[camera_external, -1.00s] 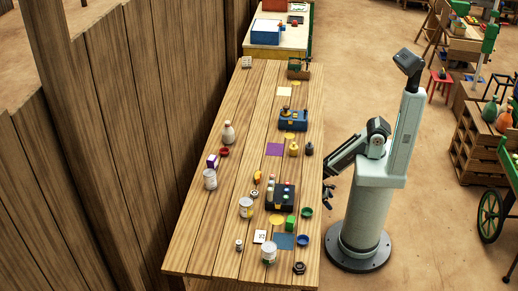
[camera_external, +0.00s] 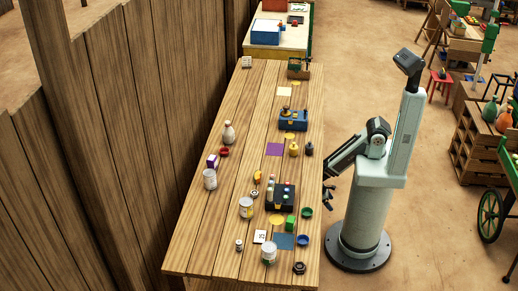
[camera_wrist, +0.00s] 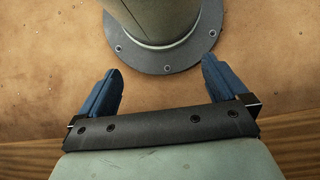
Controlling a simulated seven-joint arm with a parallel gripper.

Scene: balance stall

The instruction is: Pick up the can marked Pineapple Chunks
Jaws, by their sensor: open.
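Three pale cans stand upright on the wooden table in the external view: one at the left (camera_external: 210,179), one near the middle (camera_external: 246,207) and one near the front (camera_external: 269,253). Their labels are too small to read, so I cannot tell which is Pineapple Chunks. My gripper (camera_external: 328,195) hangs at the table's right edge, well apart from all the cans. In the wrist view my gripper (camera_wrist: 160,66) has its two blue fingers spread wide with nothing between them. No can shows there.
The long table (camera_external: 195,245) also holds a dark crate (camera_external: 280,198), a blue box (camera_external: 292,120), a white bottle (camera_external: 228,133), a green cube (camera_external: 291,223), small bowls and a white card (camera_external: 260,236). A wooden wall runs along its left. The left front of the tabletop is clear.

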